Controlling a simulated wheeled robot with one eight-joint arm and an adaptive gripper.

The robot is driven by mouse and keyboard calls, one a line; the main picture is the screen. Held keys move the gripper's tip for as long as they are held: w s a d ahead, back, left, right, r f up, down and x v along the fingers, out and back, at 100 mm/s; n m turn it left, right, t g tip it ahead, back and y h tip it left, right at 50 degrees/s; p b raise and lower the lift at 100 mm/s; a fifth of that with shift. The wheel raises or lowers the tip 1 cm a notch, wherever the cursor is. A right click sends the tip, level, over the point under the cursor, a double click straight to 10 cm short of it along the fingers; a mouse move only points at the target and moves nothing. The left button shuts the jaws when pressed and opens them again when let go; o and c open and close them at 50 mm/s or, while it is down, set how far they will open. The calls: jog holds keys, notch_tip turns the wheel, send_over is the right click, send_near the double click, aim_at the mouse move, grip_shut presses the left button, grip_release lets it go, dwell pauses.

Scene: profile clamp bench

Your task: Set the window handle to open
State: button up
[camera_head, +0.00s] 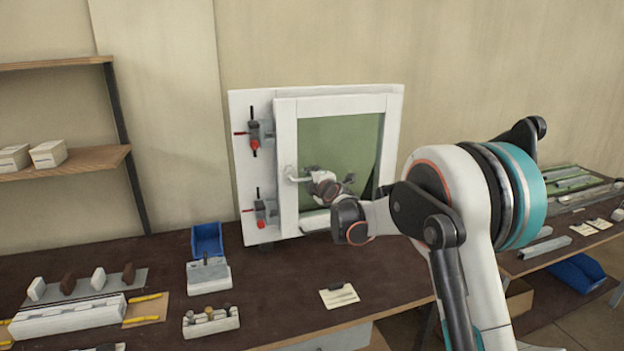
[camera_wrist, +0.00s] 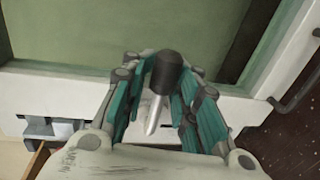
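The white-framed window (camera_head: 287,130) with a green pane stands upright at the back of the bench. Its handle (camera_head: 290,174) is on the left stile, with its pale part showing left of my gripper (camera_head: 322,186). My gripper is close in front of the pane and hides part of the handle. In the wrist view, a dark grip (camera_wrist: 167,68) on a silver shaft (camera_wrist: 153,114), seemingly the handle's lever, lies between the fingers of my gripper (camera_wrist: 168,72). In the head view the lever looks roughly sideways. I cannot tell whether the fingers press on the grip.
Two red-and-black toggle clamps (camera_head: 254,134) are on the board left of the window. A blue bin (camera_head: 207,239), small fixtures (camera_head: 211,321) and a paper note (camera_head: 339,296) lie on the dark bench (camera_head: 290,285). The bench front centre is mostly free.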

dwell(0.3)
jog(key=v, duration=1.2)
jog(key=shift+d, duration=0.1)
